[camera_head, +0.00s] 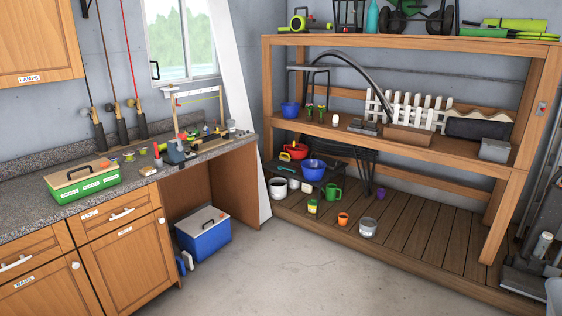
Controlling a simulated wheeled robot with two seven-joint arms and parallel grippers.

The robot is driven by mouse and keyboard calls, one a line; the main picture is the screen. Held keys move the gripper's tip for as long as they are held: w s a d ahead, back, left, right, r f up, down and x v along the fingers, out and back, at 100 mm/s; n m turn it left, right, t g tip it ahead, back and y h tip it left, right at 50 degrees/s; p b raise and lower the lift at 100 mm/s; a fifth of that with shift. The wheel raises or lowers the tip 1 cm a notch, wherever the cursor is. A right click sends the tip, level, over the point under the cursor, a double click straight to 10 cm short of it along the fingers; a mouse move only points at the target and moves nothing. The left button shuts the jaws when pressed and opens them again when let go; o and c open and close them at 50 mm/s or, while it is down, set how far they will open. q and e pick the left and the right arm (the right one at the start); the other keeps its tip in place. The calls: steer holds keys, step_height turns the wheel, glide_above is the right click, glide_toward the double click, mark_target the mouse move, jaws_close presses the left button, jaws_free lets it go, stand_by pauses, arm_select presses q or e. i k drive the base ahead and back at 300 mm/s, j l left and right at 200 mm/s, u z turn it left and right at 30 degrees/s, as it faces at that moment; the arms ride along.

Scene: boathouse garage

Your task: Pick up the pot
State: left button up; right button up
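Several pot-like vessels stand on the low wooden deck of the rack, and I cannot tell which one is the task's pot. A small orange pot (343,219) stands upright near the deck's front edge. A grey metal pot or bucket (368,228) stands just right of it. A white pot with a dark inside (277,189) is at the deck's left end. Neither of my grippers is in view.
A wooden rack (415,43) with shelves stands along the back wall. A green mug (333,194) and a blue bowl (313,169) are near the pots. A blue cooler (204,233) sits under the counter (35,186). The concrete floor (300,275) in front is clear.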

mark_target(343, 220)
steer(key=i, duration=2.15)
